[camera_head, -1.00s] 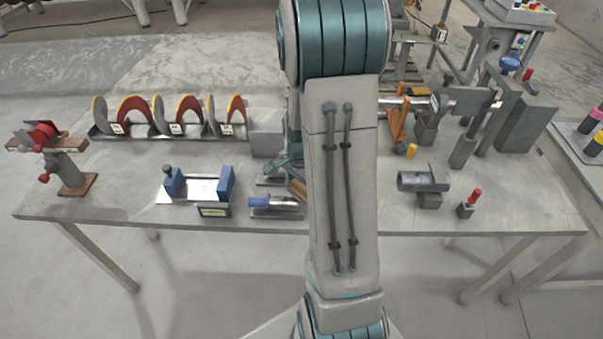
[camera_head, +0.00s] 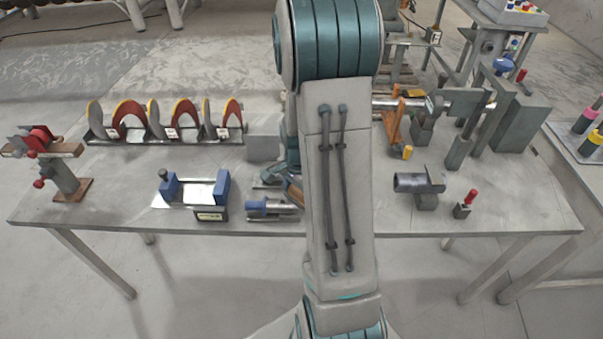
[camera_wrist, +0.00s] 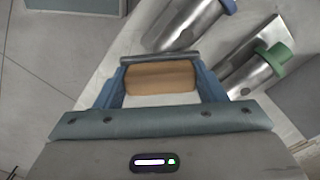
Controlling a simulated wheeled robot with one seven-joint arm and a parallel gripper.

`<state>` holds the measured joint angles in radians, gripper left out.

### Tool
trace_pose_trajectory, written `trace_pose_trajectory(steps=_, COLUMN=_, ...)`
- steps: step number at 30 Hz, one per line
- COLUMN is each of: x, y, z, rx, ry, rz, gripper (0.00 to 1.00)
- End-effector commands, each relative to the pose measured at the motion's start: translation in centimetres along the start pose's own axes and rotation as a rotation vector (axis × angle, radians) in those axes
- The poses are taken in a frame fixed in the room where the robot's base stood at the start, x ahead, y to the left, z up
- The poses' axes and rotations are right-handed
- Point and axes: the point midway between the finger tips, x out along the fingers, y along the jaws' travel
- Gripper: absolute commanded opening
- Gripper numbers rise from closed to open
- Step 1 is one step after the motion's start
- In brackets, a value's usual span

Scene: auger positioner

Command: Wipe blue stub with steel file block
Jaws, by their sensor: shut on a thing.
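My gripper (camera_wrist: 160,84) is shut on the steel file block (camera_wrist: 160,77), a tan block with a dark grey bar along its far edge. In the wrist view, the blue stub (camera_wrist: 190,22) is a metallic cylinder with a blue ring at its upper right end. It lies up and right of the block, and a gap shows between them in the picture. In the head view the blue stub (camera_head: 262,206) lies near the table's front edge, left of my arm. My arm hides part of the gripper and block there.
A green-ringed metal stub (camera_wrist: 255,75) lies right of the block in the wrist view. A blue-ended cradle (camera_head: 194,191) stands left on the table (camera_head: 120,200). An auger rack (camera_head: 165,136) is behind it. A grey pipe piece (camera_head: 412,182) stands right of my arm.

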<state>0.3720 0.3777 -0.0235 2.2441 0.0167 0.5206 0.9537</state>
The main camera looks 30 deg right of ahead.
Motion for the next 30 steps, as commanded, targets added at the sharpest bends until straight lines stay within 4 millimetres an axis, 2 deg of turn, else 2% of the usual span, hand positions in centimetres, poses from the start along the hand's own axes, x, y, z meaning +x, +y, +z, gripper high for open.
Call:
trace_pose_trajectory(steps=3, x=-2.7, y=-0.1, z=0.1, rx=-0.002, ry=0.004, rz=-0.006, gripper=0.42)
trace_pose_trajectory(steps=18, x=-6.9, y=0.0, z=0.0, rx=0.000, ry=0.001, rz=-0.002, gripper=0.42)
trace_pose_trajectory(steps=24, x=-8.0, y=0.0, z=0.0, rx=0.000, ry=0.001, rz=-0.001, gripper=0.42)
trace_pose_trajectory(steps=30, x=-8.0, y=0.0, z=0.0, rx=0.000, ry=0.000, rz=-0.001, gripper=0.42)
